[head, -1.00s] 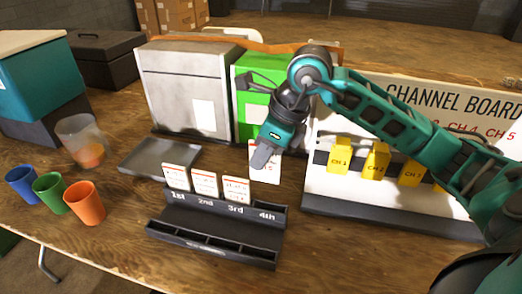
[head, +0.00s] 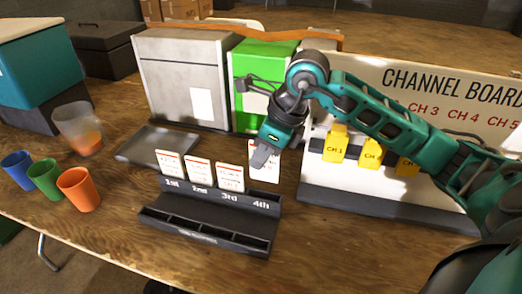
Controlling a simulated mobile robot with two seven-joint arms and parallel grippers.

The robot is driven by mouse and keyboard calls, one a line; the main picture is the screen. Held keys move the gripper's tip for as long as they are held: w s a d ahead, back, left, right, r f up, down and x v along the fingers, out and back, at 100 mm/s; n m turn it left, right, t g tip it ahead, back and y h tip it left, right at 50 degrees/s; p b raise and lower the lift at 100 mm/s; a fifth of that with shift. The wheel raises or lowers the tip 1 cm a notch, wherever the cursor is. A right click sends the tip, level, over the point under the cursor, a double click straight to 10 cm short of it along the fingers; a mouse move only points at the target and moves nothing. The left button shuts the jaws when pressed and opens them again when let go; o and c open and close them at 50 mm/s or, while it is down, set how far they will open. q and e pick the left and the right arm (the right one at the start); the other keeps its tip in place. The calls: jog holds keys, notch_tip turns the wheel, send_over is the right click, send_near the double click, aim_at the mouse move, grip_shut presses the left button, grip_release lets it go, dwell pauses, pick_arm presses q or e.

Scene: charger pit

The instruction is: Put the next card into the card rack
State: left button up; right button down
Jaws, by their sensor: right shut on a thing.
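The dark card rack (head: 207,239) stands on the wooden table, with slots labelled 1st, 2nd, 3rd and 4th. White cards with red top edges stand in the 1st slot (head: 170,164), the 2nd slot (head: 199,172) and the 3rd slot (head: 230,178). No card shows in the 4th slot. My right gripper (head: 264,155) is shut on another white card (head: 267,174), held upright above and behind the 4th slot. The gripper hides part of this card's face. My left gripper is out of view.
A grey tray (head: 150,146) lies left of the rack. Blue, green and orange cups (head: 77,190) and a clear cup (head: 78,130) stand further left. Grey and green boxes (head: 190,80) stand behind. The channel board (head: 370,205) with yellow tags is close on the right.

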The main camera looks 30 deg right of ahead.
aim_at(260, 179)
jog(key=shift+f+b, duration=1.3)
jog(key=shift+f, duration=0.6)
jog(key=shift+f+b, duration=0.5)
jog(key=shift+f, duration=0.05)
jog(key=shift+f+b, duration=0.4)
jog(key=shift+f, duration=0.05)
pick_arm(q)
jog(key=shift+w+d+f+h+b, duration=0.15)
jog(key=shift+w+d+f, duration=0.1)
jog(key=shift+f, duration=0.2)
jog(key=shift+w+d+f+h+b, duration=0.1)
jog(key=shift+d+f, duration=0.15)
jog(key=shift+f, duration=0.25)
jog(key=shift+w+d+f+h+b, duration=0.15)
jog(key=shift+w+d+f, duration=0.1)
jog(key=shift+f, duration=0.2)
pick_arm(e)
jog(key=shift+f, duration=0.35)
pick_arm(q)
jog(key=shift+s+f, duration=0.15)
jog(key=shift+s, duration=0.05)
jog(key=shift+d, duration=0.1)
pick_arm(e)
jog(key=c, duration=1.1)
grip_release()
jog(key=shift+r, duration=0.1)
